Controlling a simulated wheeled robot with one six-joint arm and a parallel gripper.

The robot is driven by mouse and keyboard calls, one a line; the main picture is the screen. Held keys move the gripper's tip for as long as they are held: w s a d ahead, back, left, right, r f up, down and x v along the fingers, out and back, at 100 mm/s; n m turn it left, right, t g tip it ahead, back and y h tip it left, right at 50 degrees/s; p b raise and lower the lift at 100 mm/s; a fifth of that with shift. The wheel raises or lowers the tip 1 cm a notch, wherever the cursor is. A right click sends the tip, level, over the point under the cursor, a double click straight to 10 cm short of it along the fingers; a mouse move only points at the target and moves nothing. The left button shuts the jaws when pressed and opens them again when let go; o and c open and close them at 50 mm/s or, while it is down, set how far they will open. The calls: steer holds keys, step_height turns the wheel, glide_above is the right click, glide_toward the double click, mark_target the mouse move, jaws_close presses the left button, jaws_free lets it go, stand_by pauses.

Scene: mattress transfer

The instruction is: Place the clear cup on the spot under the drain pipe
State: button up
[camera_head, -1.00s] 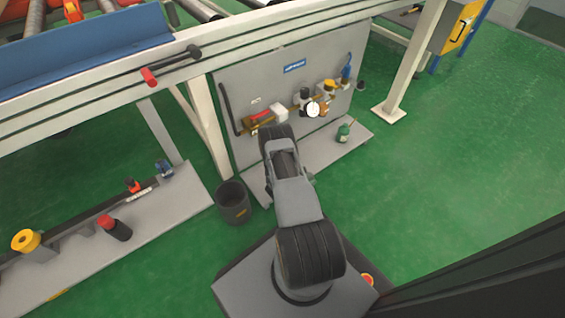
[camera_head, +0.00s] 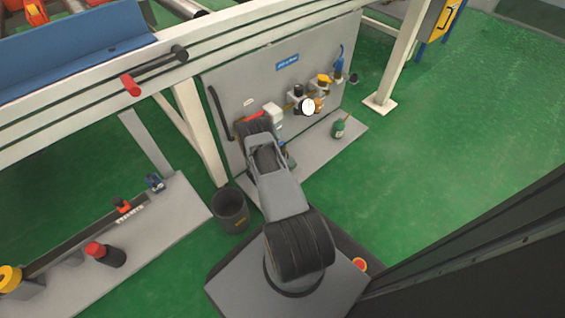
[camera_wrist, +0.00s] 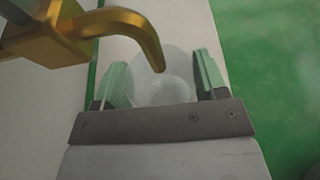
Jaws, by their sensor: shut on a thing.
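The clear cup (camera_wrist: 165,85) is between the two pale green fingers of my gripper (camera_wrist: 160,72) in the wrist view, and the gripper is shut on it. A pale grey surface (camera_wrist: 127,52) lies below the cup; the exact spot is covered by the cup and gripper. In the head view my arm hides the gripper and cup.
A grey panel (camera_head: 240,82) with valves and a white gauge (camera_head: 308,107) stands behind my arm. A green bottle (camera_head: 339,128) stands on the grey base plate (camera_head: 335,150). A dark bin (camera_head: 230,211) stands left of my arm. A white post (camera_head: 398,65) stands right; green floor there is clear.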

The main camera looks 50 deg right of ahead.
steer(key=shift+s+d+f, duration=0.25)
steer(key=shift+s+f, duration=0.25)
steer(key=shift+f, duration=0.1)
steer(key=shift+w+a+r, duration=0.1)
steer(key=shift+w+a, duration=0.2)
steer(key=shift+a, duration=0.05)
steer(key=o, duration=0.9)
steer(key=shift+a+r, duration=0.15)
steer(key=p+v, duration=0.4)
steer(key=v, duration=0.7)
steer(key=shift+a+r, duration=0.1)
steer(key=shift+a, duration=0.2)
steer(key=shift+s, duration=0.1)
